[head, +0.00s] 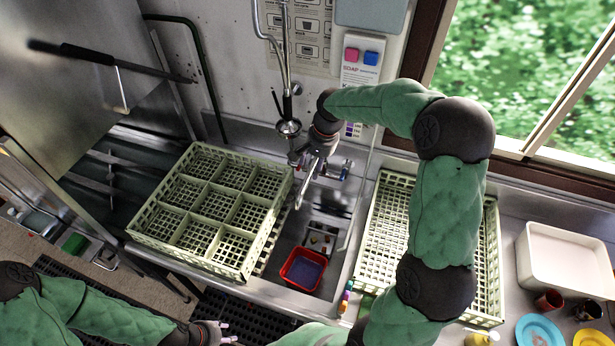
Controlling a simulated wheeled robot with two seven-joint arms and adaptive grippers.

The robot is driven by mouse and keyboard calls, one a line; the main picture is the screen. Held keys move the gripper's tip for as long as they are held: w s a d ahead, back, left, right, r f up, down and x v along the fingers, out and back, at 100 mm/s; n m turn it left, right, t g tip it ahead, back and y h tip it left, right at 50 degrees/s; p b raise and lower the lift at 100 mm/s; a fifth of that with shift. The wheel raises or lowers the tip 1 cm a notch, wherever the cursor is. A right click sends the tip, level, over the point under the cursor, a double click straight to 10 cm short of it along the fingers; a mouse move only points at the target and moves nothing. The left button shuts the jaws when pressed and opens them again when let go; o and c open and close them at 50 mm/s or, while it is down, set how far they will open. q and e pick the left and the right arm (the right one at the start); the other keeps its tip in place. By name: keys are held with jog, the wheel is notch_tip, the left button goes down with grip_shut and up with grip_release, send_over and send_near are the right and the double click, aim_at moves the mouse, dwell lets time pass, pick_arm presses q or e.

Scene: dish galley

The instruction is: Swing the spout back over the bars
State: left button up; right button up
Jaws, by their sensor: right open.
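The silver spout (300,195) slants down over the sink (291,226), its tip to the right of the large crate. My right gripper (306,162) is open at the spout's upper end, by the faucet. I cannot tell whether it touches the spout. Pale bars (272,243) show in a narrow strip along the large crate's right side; the spout's tip is to the right of them. My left gripper (224,332) is low at the bottom edge, far from the spout; its small fingers do not show clearly whether they are open.
A divided pale crate (185,255) stands left of the sink. A red tub (302,270) sits at the sink's front. A spray head (288,128) hangs behind. Another pale rack (384,215), a white bin (566,260) and dishes (538,330) are to the right.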

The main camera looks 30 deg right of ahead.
aim_at(307, 184)
jog(key=f, duration=0.3)
jog(key=a+f+p, duration=0.1)
jog(key=f, duration=0.2)
jog(key=w+f, duration=0.1)
jog(key=f, duration=0.2)
jog(key=shift+a+f, duration=0.2)
jog(key=shift+w+f+p, duration=0.15)
jog(key=shift+f+p, duration=0.05)
jog(key=shift+p, duration=0.1)
grip_shut()
